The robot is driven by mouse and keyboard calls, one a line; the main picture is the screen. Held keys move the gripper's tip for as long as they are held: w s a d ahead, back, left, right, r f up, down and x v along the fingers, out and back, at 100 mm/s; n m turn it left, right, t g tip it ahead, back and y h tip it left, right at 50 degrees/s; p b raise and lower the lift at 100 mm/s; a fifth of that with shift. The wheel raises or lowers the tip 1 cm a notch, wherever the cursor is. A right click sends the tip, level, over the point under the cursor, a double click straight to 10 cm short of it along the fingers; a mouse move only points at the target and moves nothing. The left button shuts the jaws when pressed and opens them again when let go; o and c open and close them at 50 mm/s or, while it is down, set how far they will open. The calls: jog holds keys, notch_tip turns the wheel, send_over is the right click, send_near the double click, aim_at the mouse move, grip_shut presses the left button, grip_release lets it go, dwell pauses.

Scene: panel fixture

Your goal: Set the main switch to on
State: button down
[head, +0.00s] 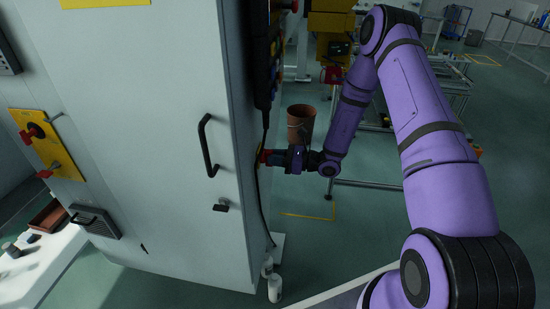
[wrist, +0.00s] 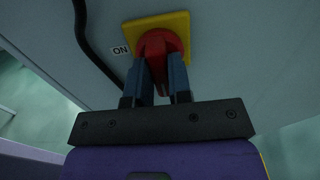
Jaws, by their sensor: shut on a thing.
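The main switch (wrist: 151,43) is a red rotary knob on a yellow plate (wrist: 134,27). In the wrist view it is at the upper middle, on the grey panel, with an "ON" label (wrist: 120,50) at the plate's left. My gripper (wrist: 162,62) is shut on the red handle, one dark finger on each side. The handle points down toward the gripper and leans slightly; its exact angle is hard to tell. In the head view my gripper (head: 274,158) is at the cabinet's right side face, and only a little red of the switch (head: 263,156) shows there.
A large grey cabinet (head: 150,120) fills the left, with a black door handle (head: 206,145) and a yellow plate with red valves (head: 47,145). A black cable (wrist: 88,40) runs left of the switch. A brown bin (head: 300,122) stands behind my gripper.

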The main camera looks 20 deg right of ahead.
jog(key=shift+m, duration=0.4)
jog(key=shift+f+m, duration=0.1)
jog(key=shift+m, duration=8.4)
jog(key=c, duration=1)
grip_release()
jog(key=shift+c, duration=0.2)
jog(key=v, duration=1.1)
